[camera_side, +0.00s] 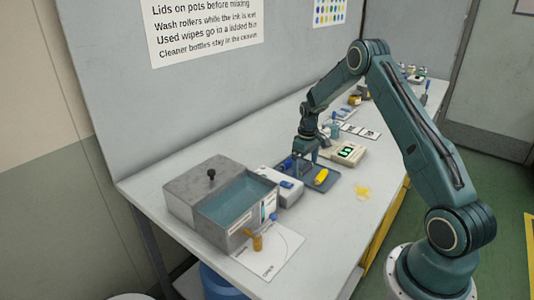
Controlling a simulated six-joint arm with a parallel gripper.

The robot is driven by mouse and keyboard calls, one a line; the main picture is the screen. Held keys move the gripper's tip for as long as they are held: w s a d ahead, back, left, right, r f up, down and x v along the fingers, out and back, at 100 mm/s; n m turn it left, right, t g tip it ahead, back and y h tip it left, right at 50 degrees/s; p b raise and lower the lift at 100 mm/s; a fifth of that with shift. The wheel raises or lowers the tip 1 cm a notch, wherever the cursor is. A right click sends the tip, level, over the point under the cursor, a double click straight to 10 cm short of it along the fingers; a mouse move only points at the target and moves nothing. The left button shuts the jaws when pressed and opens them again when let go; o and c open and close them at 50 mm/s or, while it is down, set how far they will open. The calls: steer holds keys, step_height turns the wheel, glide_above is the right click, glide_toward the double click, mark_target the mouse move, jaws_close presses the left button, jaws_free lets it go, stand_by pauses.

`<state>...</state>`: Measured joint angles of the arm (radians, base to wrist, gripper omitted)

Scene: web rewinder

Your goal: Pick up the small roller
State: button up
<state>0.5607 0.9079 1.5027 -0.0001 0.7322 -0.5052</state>
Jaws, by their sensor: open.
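My gripper (306,158) points down over the far left part of a dark blue tray (322,187) on the bench. Its jaws are open, though they look small and dark from here. A blue piece (287,163) shows at the tray's left edge, close beside the jaws; it may be the small roller, but the gripper partly hides it and I cannot tell if they touch.
A grey box (197,187) with an open teal compartment stands at the left front, beside a white case (286,191).

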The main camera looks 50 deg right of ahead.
mark_target(305, 167)
steer(key=shift+f, duration=0.3)
steer(key=c, duration=0.7)
steer(key=shift+r, duration=0.15)
step_height(305, 167, up, 20)
steer(key=shift+f, duration=0.1)
stand_by(0.6)
stand_by(0.4)
